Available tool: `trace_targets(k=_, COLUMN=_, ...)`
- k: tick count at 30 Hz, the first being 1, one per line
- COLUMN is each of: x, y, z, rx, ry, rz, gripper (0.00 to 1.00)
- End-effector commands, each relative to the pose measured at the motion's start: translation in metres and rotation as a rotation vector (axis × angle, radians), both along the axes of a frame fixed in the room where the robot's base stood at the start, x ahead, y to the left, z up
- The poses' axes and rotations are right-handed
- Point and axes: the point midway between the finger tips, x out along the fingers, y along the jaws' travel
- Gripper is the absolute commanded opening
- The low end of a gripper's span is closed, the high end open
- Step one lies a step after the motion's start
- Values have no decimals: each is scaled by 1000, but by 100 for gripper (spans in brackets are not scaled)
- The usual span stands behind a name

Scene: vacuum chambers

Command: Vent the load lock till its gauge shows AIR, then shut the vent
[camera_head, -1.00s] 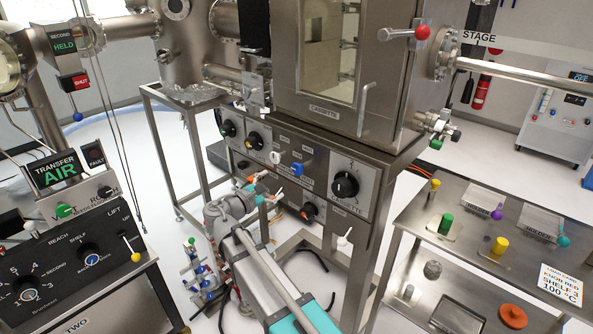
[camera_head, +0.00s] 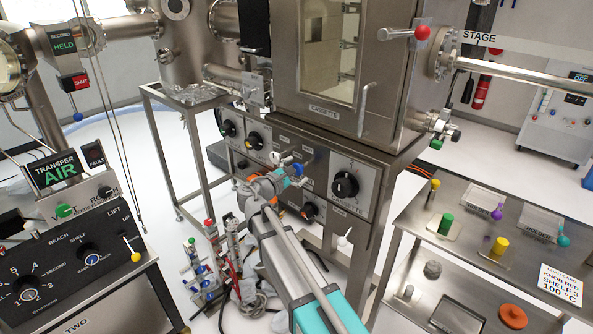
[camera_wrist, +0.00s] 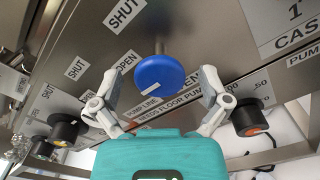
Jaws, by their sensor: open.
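In the wrist view a round blue knob (camera_wrist: 160,75) on a metal stem sticks out of a steel panel. My gripper (camera_wrist: 158,92) is open, one finger on each side of the knob, with visible gaps. SHUT and OPEN labels are around it. In the head view my gripper (camera_head: 283,170) is at the panel below the steel chamber marked CASSETTE (camera_head: 320,105), largely covering the knob. A TRANSFER display (camera_head: 57,173) at left reads AIR in green. I cannot make out a gauge labelled for the load lock.
Black knobs with yellow (camera_wrist: 66,130) and orange (camera_wrist: 250,118) centres flank the blue one. A large black dial (camera_head: 345,185) is to the right on the panel. A steel cart (camera_head: 400,215) with coloured items stands at right. A control console (camera_head: 60,265) is at left.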

Motion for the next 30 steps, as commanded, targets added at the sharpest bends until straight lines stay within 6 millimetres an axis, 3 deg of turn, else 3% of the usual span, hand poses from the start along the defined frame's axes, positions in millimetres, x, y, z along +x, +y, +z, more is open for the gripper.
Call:
trace_targets(k=6, x=0, y=0, z=0, rx=0, ry=0, rz=0, gripper=96)
trace_targets(k=19, x=0, y=0, z=0, rx=0, ry=0, rz=0, gripper=16)
trace_targets(k=30, x=0, y=0, z=0, rx=29, ry=-23, rz=0, gripper=13)
